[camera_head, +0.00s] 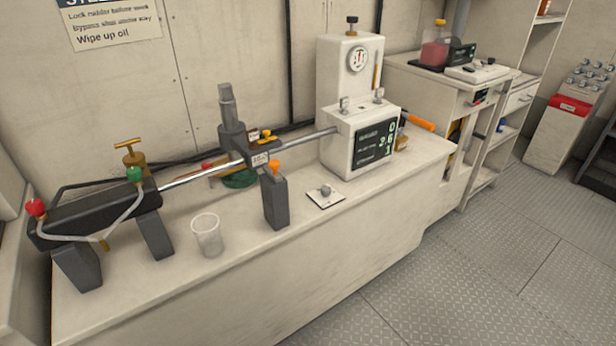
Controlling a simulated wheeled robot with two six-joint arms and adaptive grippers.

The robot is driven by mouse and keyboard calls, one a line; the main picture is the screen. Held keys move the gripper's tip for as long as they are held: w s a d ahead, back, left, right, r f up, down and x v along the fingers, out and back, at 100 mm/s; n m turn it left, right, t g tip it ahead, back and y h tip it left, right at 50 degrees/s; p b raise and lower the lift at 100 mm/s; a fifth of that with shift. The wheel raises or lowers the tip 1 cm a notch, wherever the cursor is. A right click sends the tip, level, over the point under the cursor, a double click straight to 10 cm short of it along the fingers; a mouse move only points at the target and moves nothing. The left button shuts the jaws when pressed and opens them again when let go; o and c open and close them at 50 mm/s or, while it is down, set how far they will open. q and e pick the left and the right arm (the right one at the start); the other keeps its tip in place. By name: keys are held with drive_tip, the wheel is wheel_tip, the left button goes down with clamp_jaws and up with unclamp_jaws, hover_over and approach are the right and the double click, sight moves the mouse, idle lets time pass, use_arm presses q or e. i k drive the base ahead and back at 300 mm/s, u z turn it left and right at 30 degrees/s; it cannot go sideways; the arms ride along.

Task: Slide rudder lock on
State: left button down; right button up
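A dark steering cylinder (95,212) lies on the left of the bench. Its bright metal rod (200,173) runs right through a dark coupling (259,160) beside an upright dark post (232,125). The rod line continues to a white unit (360,145) with a lit display. A dark grey upright block with an orange top (276,200) stands just in front of the coupling. I cannot tell for sure whether this block is the rudder lock. A small yellow and black part (262,137) sits behind the coupling. Neither of my grippers is in view.
A clear cup (207,235) and a small white plate with a grey knob (326,194) stand near the front of the bench (255,270). A brass valve (132,158) stands behind the cylinder. The metal floor (470,270) at right is clear.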

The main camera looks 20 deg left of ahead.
sight(272, 168)
drive_tip(key=z, duration=0.9)
drive_tip(key=k, duration=1.2)
drive_tip(key=z, duration=1)
drive_tip(key=i, duration=1.6)
drive_tip(key=u, duration=1.1)
drive_tip(key=i, duration=0.7)
drive_tip(key=u, duration=0.9)
drive_tip(key=i, duration=0.25)
drive_tip(key=u, duration=0.35)
